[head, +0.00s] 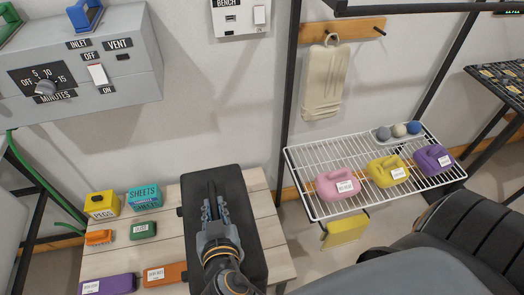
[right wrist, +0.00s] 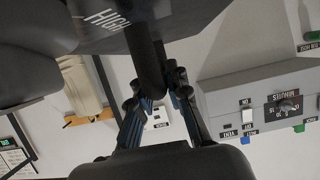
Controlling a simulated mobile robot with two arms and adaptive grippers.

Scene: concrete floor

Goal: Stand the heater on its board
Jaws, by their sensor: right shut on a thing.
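The heater (head: 252,215) is a dark box seen from above in the head view, over the pale wooden table. Its dark body, with the word HIGH on it, shows at the top of the right wrist view (right wrist: 135,22). My right gripper (head: 212,203) is shut on the heater's black bar handle (right wrist: 147,65), with one finger on each side. The heater hides what lies under it, and I cannot tell whether it touches the table. I cannot make out a separate board. My left gripper is not in view.
On the left of the table (head: 268,215) are a yellow pegs box (head: 102,205), a teal sheets box (head: 145,197), brushes and labelled blocks. A wire rack (head: 310,165) with coloured jugs stands to the right. A grey timer panel (head: 120,75) is at upper left.

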